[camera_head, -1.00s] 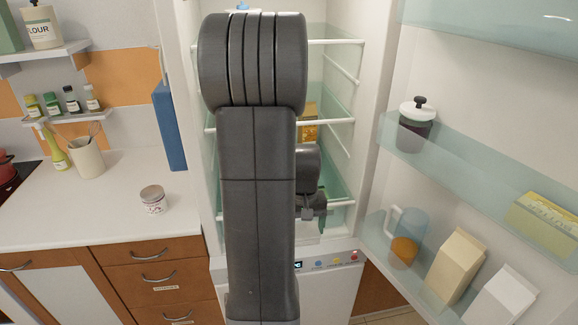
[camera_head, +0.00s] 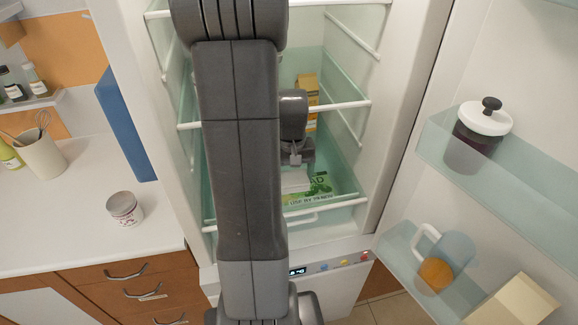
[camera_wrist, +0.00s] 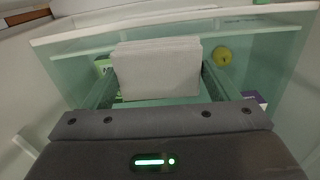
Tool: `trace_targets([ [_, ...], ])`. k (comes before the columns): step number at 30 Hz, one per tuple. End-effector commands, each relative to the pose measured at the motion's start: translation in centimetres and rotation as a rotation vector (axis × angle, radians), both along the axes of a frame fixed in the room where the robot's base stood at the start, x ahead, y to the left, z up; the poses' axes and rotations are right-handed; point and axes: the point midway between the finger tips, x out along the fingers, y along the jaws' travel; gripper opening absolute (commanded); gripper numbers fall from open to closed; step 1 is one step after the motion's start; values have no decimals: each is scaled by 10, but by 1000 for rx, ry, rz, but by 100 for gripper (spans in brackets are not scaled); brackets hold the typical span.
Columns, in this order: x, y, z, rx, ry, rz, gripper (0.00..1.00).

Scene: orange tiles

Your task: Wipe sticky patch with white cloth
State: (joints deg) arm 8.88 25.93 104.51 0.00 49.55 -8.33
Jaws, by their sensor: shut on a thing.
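The white cloth (camera_wrist: 158,70) shows in the wrist view as a folded pale pad between the two fingers of my gripper (camera_wrist: 158,88), which is shut on it. In the head view the cloth (camera_head: 295,181) hangs below my gripper (camera_head: 297,166), inside the open fridge near the lower shelf. My arm covers the left part of the fridge interior. I cannot tell whether the cloth touches the shelf.
A green-printed packet (camera_head: 318,188) lies just right of the cloth. An orange carton (camera_head: 306,95) stands farther back. The open fridge door at right holds a lidded jar (camera_head: 478,138) and a jug (camera_head: 444,262).

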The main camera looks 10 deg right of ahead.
Motion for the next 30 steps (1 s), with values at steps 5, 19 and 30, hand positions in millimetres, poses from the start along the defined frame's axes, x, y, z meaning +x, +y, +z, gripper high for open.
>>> trace_targets([
  [5,0,0,-14,0,1,0,63],
  [19,0,0,-57,0,1,0,63],
  [30,0,0,-58,0,0,0,63],
])
